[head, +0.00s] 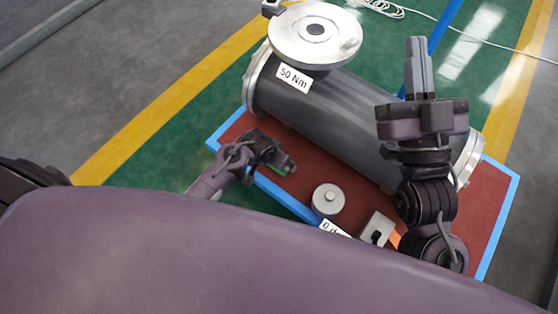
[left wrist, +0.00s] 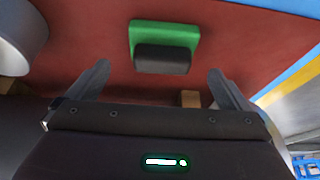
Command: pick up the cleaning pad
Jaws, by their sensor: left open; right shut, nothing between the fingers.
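The cleaning pad, a green block with a black top part (left wrist: 163,45), lies on the red surface in the left wrist view, ahead of and between my left fingers. My right gripper (head: 418,65) is shut and empty, raised over the right part of the shell.
A dark grey cylindrical shell (head: 335,115) with a "50 Nm" label and a round metal flange (head: 314,35) lies behind the pad. A metal disc-shaped weight (head: 328,199) and a small box (head: 377,229) sit to the right. Blue edging (head: 285,199) borders the red surface (head: 487,215).

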